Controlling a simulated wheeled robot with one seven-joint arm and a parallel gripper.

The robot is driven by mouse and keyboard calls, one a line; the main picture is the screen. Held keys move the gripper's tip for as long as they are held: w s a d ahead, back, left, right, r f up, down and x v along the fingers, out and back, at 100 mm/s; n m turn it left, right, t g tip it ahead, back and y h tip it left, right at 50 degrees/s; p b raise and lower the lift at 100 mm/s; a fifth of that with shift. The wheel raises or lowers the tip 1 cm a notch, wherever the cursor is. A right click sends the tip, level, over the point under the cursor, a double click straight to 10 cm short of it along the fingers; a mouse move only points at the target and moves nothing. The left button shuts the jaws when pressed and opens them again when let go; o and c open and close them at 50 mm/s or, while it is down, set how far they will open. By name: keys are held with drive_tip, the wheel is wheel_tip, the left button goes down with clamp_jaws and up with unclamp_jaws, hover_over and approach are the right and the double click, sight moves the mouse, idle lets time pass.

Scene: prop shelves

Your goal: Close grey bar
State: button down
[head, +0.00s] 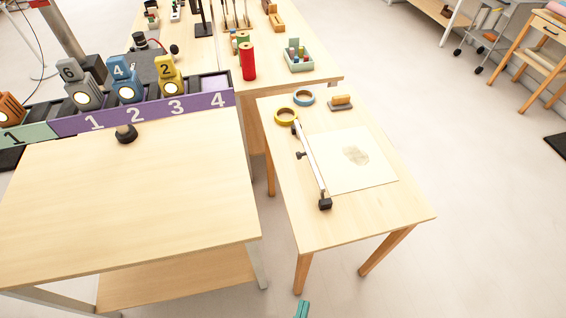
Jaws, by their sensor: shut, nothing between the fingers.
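The grey bar (312,166) is a thin pale bar on the small wooden table right of centre. It runs along the left edge of a pale sheet or board (375,175) with a grey-brown patch. A black block (325,204) is at its near end, and smaller dark fittings show at its far end and on its left side. I cannot tell how far the bar is raised. My gripper (302,308) shows only as teal fingertips at the bottom edge, close together and empty. It is in front of the table's near leg, well apart from the bar.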

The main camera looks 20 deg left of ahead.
drive_tip(key=w+a+n+y, duration=0.1)
drive_tip(key=w+a+n, duration=0.5)
drive_tip(key=w, duration=0.7)
drive_tip(key=w+a+r+n+y, duration=0.1)
drive_tip(key=w+a+n, duration=0.5)
drive_tip(key=w, duration=0.6)
drive_tip(key=w+a+n+t+y, duration=0.1)
drive_tip(key=w+a+n+y, duration=0.2)
drive_tip(key=w+a+n, duration=0.4)
drive_tip(key=shift+w+r+n, duration=0.1)
drive_tip(key=shift+w+n, duration=0.1)
drive_tip(key=shift+w, duration=1.5)
drive_tip(key=shift+w+r+n, duration=0.1)
drive_tip(key=shift+w+n, duration=0.1)
drive_tip(key=shift+w, duration=1.45)
drive_tip(key=shift+w+d+r, duration=0.1)
drive_tip(key=shift+w+d, duration=0.35)
drive_tip(key=shift+d, duration=0.2)
drive_tip(key=shift+w+d+r, duration=0.1)
drive_tip(key=shift+w+d, duration=0.3)
drive_tip(key=shift+d, duration=0.2)
